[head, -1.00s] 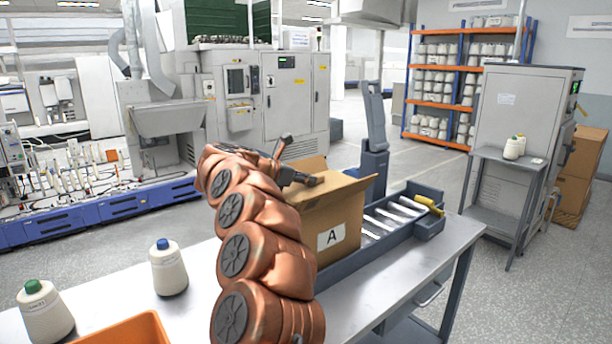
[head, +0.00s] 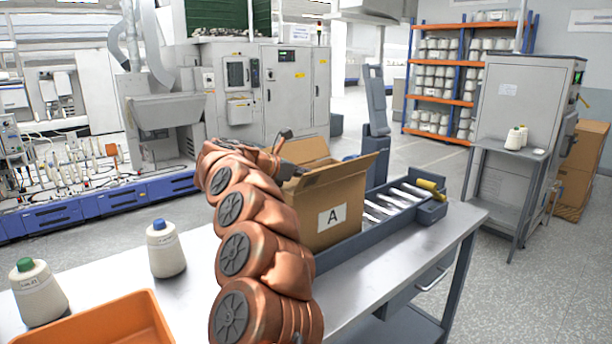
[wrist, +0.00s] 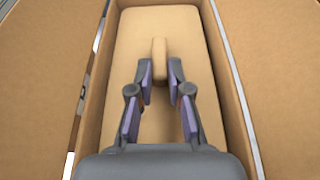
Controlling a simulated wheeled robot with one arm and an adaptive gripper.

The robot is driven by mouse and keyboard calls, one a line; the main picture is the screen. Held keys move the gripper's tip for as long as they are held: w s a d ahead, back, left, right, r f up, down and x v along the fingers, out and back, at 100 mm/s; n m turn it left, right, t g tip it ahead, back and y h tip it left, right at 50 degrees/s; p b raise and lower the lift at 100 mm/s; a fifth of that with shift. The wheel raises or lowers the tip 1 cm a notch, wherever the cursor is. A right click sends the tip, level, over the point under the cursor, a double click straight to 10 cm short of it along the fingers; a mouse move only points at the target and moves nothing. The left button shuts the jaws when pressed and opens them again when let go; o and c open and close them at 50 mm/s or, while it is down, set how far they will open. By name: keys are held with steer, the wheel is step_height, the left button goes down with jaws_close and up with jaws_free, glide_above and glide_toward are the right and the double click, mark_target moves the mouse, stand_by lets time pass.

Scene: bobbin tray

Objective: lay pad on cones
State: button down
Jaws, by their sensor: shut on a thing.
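A tan rectangular pad (wrist: 185,30) with a raised grip tab (wrist: 159,60) lies between the walls of the open cardboard box in the wrist view. My gripper (wrist: 160,82) is shut on the tab, its fingers on either side of it. In the head view my gripper is hidden by the box marked A (head: 332,217); only my wrist shows at its left rim. Whatever is under the pad is hidden. Two cream cones, one green-topped (head: 38,293) and one blue-topped (head: 165,252), stand upright on the table to the left.
The box's flaps stand open. A grey tray (head: 365,238) with several shiny bars and a yellow item (head: 431,188) lies right of the box. An orange bin (head: 105,322) is at the front left. The table (head: 395,268) is clear in front of the tray.

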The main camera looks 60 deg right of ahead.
steer(key=shift+f, duration=0.55)
steer(key=c, duration=1)
jaws_free()
steer(key=shift+s+f, duration=0.1)
steer(key=shift+f, duration=0.1)
steer(key=v, duration=0.6)
steer(key=r+v, duration=0.1)
steer(key=v, duration=0.5)
steer(key=shift+r, duration=0.15)
